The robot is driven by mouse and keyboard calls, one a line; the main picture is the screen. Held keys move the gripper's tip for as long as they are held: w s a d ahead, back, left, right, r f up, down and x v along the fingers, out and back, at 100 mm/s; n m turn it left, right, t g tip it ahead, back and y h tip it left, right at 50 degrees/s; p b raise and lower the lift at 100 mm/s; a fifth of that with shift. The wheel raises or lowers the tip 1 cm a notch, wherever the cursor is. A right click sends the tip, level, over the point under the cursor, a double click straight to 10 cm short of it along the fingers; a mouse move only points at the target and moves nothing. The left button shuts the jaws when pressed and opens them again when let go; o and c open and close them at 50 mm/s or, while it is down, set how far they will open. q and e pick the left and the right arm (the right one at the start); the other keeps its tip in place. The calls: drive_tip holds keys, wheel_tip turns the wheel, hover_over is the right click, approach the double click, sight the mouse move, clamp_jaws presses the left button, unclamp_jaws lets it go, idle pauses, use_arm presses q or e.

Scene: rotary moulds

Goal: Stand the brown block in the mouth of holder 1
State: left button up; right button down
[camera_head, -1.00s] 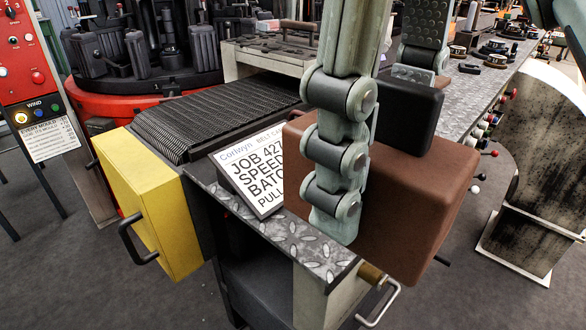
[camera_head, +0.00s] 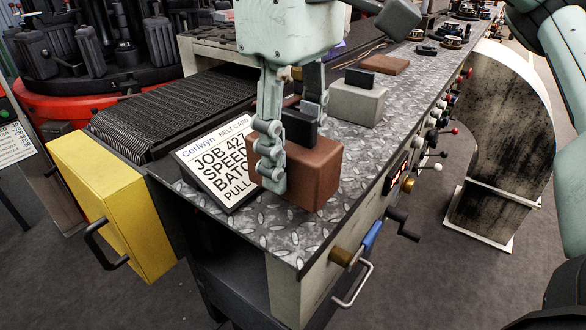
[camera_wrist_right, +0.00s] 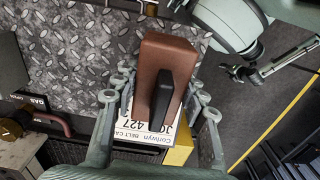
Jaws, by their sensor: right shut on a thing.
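The brown block (camera_head: 318,175) has rounded edges and a black grip piece (camera_head: 300,128) on it. My right gripper (camera_head: 288,150) reaches down from above and is shut on it, with one jointed finger across its near left side. The block is over the front end of the patterned metal counter; I cannot tell whether it touches the surface. In the right wrist view the block (camera_wrist_right: 168,55) lies between the two fingers, with the black piece toward the camera. No label reading holder 1 is legible, so I cannot tell which thing it is.
A white job card (camera_head: 222,165) stands tilted just left of the block. Behind it on the counter (camera_head: 275,235) are a grey block (camera_head: 357,103) and a flat brown piece (camera_head: 384,65). A yellow box (camera_head: 112,205) is at left; levers (camera_head: 440,140) line the right edge.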

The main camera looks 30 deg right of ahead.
sight(293, 174)
drive_tip(key=shift+f, duration=1.5)
